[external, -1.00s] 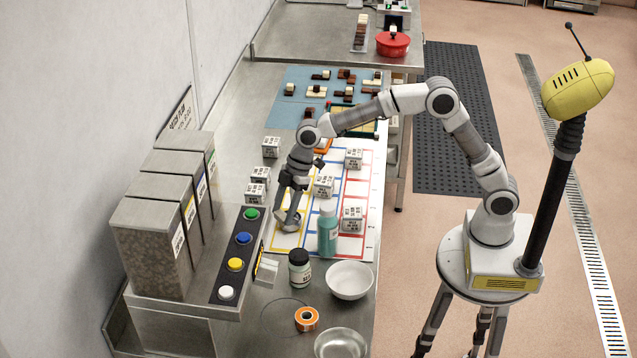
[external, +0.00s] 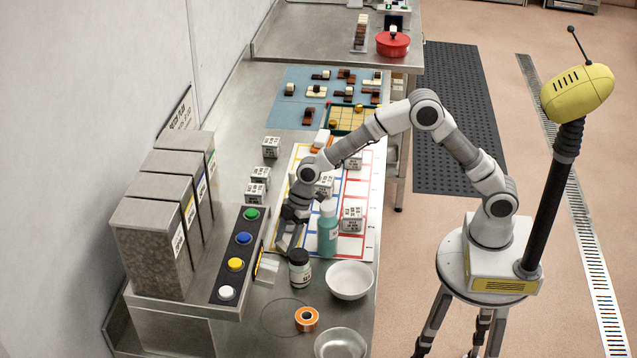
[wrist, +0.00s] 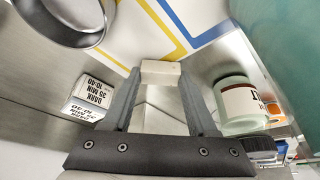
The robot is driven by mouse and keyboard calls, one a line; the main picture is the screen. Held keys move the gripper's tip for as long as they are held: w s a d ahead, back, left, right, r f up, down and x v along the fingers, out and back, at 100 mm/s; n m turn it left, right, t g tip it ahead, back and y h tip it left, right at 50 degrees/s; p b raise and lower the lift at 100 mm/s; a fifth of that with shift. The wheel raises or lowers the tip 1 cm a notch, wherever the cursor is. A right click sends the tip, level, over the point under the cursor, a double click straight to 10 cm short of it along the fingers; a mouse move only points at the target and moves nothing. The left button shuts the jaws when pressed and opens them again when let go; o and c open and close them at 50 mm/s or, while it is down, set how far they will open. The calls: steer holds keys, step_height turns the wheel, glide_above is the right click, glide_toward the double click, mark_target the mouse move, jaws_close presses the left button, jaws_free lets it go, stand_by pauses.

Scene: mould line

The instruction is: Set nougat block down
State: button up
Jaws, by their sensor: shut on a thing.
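The nougat block (wrist: 161,68), a small cream block, sits between my fingertips in the wrist view. My gripper (wrist: 158,80) is shut on it. In the external view my gripper (external: 283,244) points down near the front left edge of the white mat with coloured lines (external: 362,225). The block cannot be made out there. The wrist view shows the mat's yellow and blue lines (wrist: 177,32) beyond the block. Whether the block touches a surface below is not clear.
A dark-capped jar (external: 300,268) and teal bottle (external: 328,232) stand close to my gripper. White labelled cubes, one here (external: 258,176), stand around the mat. A button panel (external: 240,250) lies left.

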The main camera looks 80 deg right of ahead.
steer(key=shift+f, duration=0.2)
steer(key=o, duration=1.3)
steer(key=shift+r, duration=0.1)
steer(key=shift+r, duration=0.2)
steer(key=v, duration=1.2)
steer(key=shift+f+p, duration=0.1)
steer(key=shift+p, duration=0.3)
